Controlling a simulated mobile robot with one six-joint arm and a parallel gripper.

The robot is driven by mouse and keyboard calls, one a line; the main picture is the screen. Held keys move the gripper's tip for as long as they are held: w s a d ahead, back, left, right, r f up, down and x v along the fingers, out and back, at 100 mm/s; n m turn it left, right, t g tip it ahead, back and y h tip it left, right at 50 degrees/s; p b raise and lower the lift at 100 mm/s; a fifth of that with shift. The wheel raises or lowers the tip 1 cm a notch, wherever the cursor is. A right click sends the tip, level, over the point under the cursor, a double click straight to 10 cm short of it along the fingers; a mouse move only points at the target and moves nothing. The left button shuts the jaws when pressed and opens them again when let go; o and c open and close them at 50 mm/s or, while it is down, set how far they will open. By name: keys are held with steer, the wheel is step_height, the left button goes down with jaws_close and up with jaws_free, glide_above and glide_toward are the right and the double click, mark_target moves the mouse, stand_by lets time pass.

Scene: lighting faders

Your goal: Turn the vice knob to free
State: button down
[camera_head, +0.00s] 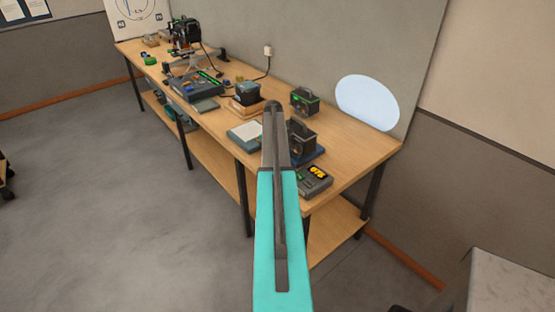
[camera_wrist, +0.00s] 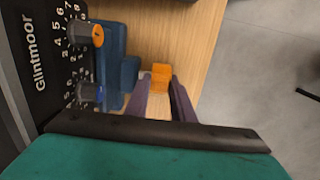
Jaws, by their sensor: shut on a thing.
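In the wrist view, a blue vice (camera_wrist: 115,62) stands on the wooden bench beside a dark panel. An orange block-shaped knob (camera_wrist: 160,75) is at its right side, and I take it to be the vice knob. The two dark purple fingers of my gripper (camera_wrist: 162,86) reach up to this knob and are shut on it. Its setting cannot be read. In the head view my arm hides the gripper and the knob. Some blue of the vice (camera_head: 319,154) shows beneath a black device.
The dark Glintmoor panel (camera_wrist: 45,60) at the wrist view's left has a numbered orange-capped knob (camera_wrist: 88,34) and a blue-capped knob (camera_wrist: 90,93). On the bench (camera_head: 355,148) stand a device with an orange display (camera_head: 315,178) and another black device (camera_head: 304,101). Open floor (camera_head: 120,220) lies left.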

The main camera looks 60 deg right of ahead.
steer(key=shift+w+d+f+g+y, duration=0.1)
steer(key=shift+g+y, duration=0.05)
steer(key=shift+g, duration=0.35)
steer(key=shift+w+d+g+y, duration=0.1)
steer(key=shift+g+y, duration=0.05)
steer(key=shift+g, duration=0.35)
steer(key=shift+s, duration=0.1)
steer(key=c, duration=1.8)
jaws_free()
steer(key=shift+f, duration=0.1)
steer(key=shift+a, duration=0.1)
